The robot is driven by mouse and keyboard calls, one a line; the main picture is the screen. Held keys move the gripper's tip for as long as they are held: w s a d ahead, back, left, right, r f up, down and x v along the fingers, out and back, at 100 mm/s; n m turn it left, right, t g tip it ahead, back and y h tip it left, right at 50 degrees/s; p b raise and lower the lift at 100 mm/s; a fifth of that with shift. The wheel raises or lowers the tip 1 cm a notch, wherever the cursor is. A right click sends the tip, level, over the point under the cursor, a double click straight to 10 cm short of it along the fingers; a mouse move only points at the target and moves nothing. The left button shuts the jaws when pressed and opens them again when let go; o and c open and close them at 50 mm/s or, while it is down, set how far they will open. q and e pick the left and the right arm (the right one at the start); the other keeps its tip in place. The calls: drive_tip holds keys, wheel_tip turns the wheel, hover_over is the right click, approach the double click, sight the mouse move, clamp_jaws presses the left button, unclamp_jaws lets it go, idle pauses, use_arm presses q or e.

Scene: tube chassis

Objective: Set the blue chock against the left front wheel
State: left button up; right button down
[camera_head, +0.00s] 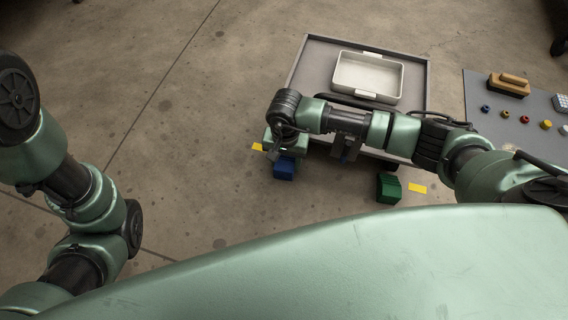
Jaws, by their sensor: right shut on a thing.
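The blue chock (285,168) is on or just above the concrete floor at the left front corner of the grey cart (318,55). My right gripper (284,155) points down over it and is shut on it. The left front wheel is hidden behind my right arm and gripper, so I cannot tell whether the chock touches it. A green chock (389,187) sits on the floor near the cart's right front corner. My left arm shows at the left edge, but its gripper is out of the picture.
A white tray (343,76) stands on the cart. Yellow floor marks lie near the gripper (257,147) and right of the green chock (417,188). Floor to the left is clear.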

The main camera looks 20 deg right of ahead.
drive_tip(key=shift+w+d, duration=0.15)
drive_tip(key=shift+w, duration=0.2)
drive_tip(key=c, duration=0.5)
unclamp_jaws()
drive_tip(key=shift+f, duration=0.1)
wheel_tip(320, 180, up, 8)
drive_tip(key=p, duration=0.5)
drive_tip(key=shift+s+f, duration=0.1)
